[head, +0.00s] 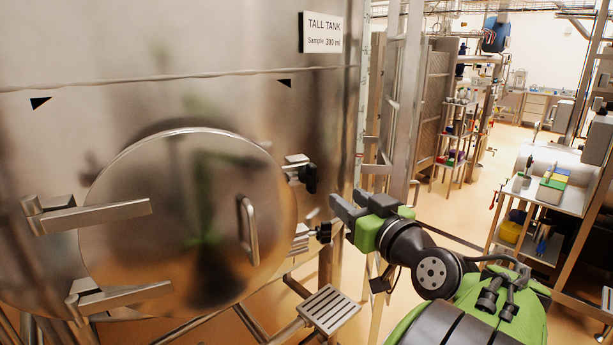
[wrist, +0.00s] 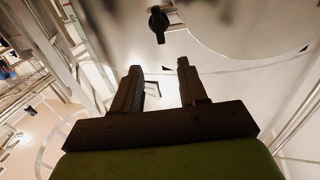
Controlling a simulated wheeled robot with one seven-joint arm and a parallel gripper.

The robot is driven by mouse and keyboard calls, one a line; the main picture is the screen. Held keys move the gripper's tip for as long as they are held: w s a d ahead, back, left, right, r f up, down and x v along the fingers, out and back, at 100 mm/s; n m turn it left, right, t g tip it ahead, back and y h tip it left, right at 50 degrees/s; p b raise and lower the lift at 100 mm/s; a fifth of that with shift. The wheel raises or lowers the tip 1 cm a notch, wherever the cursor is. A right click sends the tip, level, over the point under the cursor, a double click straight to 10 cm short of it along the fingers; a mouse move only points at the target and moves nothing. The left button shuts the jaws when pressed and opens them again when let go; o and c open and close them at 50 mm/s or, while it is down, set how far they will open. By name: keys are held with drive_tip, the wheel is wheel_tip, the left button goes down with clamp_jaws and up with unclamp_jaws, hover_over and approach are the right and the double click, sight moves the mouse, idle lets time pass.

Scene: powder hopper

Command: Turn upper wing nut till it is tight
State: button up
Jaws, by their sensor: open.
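The upper wing nut (head: 310,178) is black and sits on a metal clamp at the upper right edge of the round hatch (head: 185,220) of the steel tank. The lower wing nut (head: 323,233), also black, sits below it on a second clamp. My gripper (head: 340,207) is open and empty, to the right of the hatch, near the two wing nuts and apart from the upper one. In the wrist view my gripper (wrist: 159,75) has its two fingers spread, with one black wing nut (wrist: 158,24) beyond the fingertips; which of the two it is I cannot tell.
The hatch has a bar handle (head: 248,230) and hinge arms (head: 100,213) on its left. A perforated metal step (head: 328,310) stands below right. A cart (head: 545,190) with coloured boxes stands at the right. Open floor (head: 450,215) lies behind my arm.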

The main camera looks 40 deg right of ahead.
sight(314, 174)
drive_tip(key=p+x, duration=0.4)
drive_tip(key=x, duration=0.9)
drive_tip(key=shift+w+p, duration=0.3)
drive_tip(key=shift+w+d, duration=0.1)
drive_tip(key=shift+w, duration=0.15)
drive_tip(key=shift+s, duration=0.1)
clamp_jaws()
